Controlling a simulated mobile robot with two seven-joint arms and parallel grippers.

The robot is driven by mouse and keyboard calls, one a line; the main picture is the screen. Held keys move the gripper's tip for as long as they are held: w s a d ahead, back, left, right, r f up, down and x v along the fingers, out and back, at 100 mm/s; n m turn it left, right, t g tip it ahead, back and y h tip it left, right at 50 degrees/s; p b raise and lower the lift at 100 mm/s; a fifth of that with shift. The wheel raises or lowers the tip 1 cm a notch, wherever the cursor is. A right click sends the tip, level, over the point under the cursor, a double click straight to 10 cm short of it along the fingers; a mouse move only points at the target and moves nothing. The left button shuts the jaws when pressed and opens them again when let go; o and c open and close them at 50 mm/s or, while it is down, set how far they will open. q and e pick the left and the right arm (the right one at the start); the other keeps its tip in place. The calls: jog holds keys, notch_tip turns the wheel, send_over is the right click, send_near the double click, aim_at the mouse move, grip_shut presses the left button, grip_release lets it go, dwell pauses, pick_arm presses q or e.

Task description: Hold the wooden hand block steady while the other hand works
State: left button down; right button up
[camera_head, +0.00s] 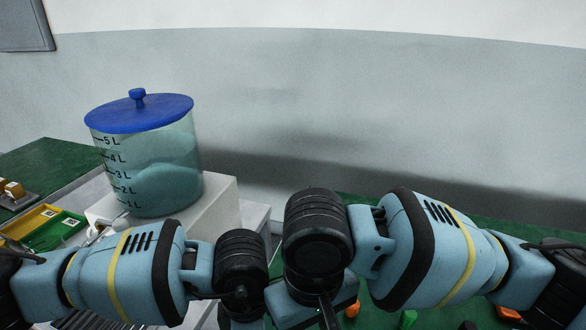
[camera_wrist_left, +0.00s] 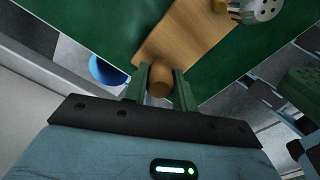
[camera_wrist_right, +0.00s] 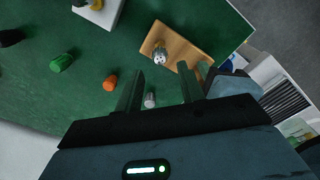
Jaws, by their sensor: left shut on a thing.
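The wooden hand block (camera_wrist_left: 190,38) is a light brown board on the green surface in the left wrist view. A round brown knob (camera_wrist_left: 160,82) at its near end sits between the green fingers of my left gripper (camera_wrist_left: 160,70), which is shut on it. In the head view my arms hide the block and both grippers.
An orange piece (camera_wrist_right: 110,82), a green piece (camera_wrist_right: 62,62) and a white block (camera_wrist_right: 112,12) stand on the green surface (camera_wrist_right: 45,100). A blue-lidded tank (camera_head: 150,165) stands on a white pedestal at left. A blue bucket (camera_wrist_left: 108,70) lies beside the table edge.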

jog(key=shift+f, duration=3.7)
jog(key=c, duration=0.7)
jog(key=shift+n, duration=2.2)
jog(key=shift+c, duration=0.2)
jog(key=o, duration=0.9)
jog(key=shift+r, duration=0.1)
notch_tip(320, 180, up, 12)
jog(key=shift+f, duration=0.1)
